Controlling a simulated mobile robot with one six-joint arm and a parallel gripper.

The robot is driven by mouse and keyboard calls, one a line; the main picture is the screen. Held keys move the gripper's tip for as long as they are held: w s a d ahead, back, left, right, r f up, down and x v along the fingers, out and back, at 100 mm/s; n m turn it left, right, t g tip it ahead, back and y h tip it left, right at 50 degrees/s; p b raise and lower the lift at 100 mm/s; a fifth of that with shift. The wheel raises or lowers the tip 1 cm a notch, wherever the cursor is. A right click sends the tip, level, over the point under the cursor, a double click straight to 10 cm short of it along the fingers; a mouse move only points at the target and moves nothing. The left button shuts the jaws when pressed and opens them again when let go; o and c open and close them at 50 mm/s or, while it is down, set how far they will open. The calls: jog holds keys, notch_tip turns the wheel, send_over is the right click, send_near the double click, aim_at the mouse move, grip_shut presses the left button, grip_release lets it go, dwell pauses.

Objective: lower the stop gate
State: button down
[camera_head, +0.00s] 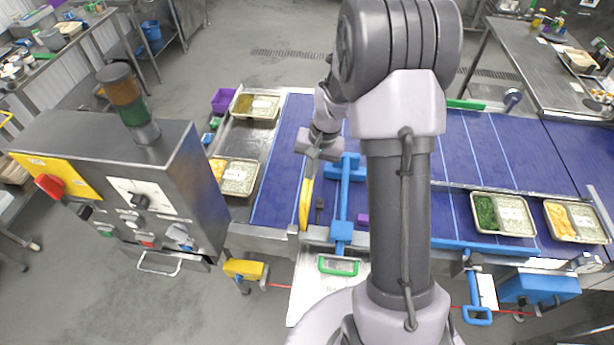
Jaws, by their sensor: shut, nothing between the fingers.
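A curved yellow bar (305,204), which looks like the stop gate, stands at the near edge of the blue conveyor belt (275,180). It runs from the near rail up toward my gripper. My gripper (312,172) is shut and empty at the upper end of this bar. I cannot tell whether they touch. My arm hides part of the belt to the right. Just right of the bar is a blue frame (343,205) with a crossbar. Whether the bar is raised or lowered is not clear from this view.
A control box (130,185) with a red-and-yellow switch and a signal lamp (127,100) stands at the left. Food trays (238,176) sit on the metal strip left of the belt, and others (503,214) at the right. A green handle (338,266) hangs below the near rail.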

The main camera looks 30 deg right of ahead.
aim_at(306, 185)
jog(key=shift+w+a+f, duration=0.1)
jog(key=shift+a+f, duration=0.05)
jog(key=shift+f, duration=0.75)
jog(key=shift+w+a+f, duration=0.1)
jog(key=shift+a+f, duration=0.05)
jog(key=shift+f, duration=0.7)
